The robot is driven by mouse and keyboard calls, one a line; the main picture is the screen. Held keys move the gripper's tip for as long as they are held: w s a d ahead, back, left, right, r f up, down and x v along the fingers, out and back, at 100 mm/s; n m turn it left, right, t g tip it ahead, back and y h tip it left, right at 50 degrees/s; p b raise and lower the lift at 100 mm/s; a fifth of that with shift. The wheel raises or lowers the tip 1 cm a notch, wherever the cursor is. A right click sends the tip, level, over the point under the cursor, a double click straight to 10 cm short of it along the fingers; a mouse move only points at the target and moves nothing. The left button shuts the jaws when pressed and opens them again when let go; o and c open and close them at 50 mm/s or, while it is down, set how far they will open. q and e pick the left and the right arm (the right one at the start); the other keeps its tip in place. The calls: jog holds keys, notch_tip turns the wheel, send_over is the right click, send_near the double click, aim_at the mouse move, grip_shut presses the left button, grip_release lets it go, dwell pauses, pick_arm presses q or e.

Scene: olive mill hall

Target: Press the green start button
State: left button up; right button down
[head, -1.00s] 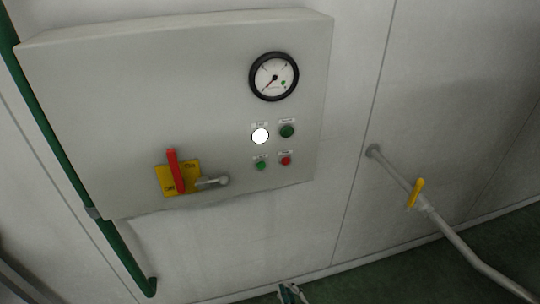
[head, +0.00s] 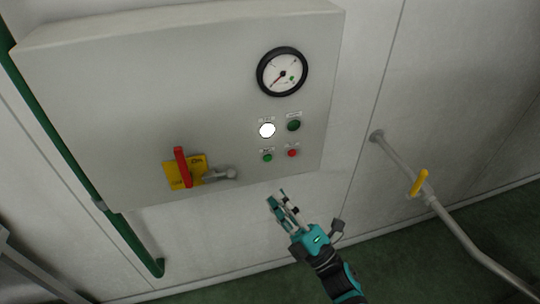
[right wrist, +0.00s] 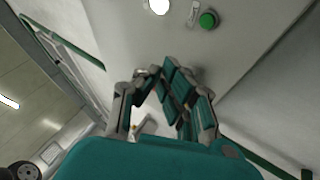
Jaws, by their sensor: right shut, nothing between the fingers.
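The labels are too small to read. My right gripper (head: 276,199) is shut and empty, below the box and apart from the buttons. In the right wrist view, a green round fitting (right wrist: 208,19) shows beyond the fingers (right wrist: 156,72); I cannot tell which one it is. My left gripper is not in view.
The grey box (head: 120,90) also carries a gauge (head: 282,71) and a red rotary handle (head: 182,167) on a yellow plate, with a grey lever (head: 220,174) beside it. A green pipe (head: 75,165) runs at left. A grey pipe with a yellow handle (head: 419,183) stands at right.

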aim_at(268, 158)
jog(key=shift+w, duration=0.1)
jog(key=w+a+b, duration=0.2)
jog(key=w+b, duration=0.1)
jog(key=w, duration=0.5)
jog(key=shift+w+a, duration=0.15)
jog(key=shift+a, duration=0.25)
dwell(1.3)
jog(key=shift+w+a+b, duration=0.1)
jog(key=shift+w+b, duration=0.25)
jog(key=shift+w, duration=0.05)
jog(key=shift+w+a, duration=0.1)
jog(key=shift+w, duration=0.2)
dwell(0.5)
dwell(0.4)
jog(key=shift+s+d, duration=0.25)
jog(key=shift+s, duration=0.5)
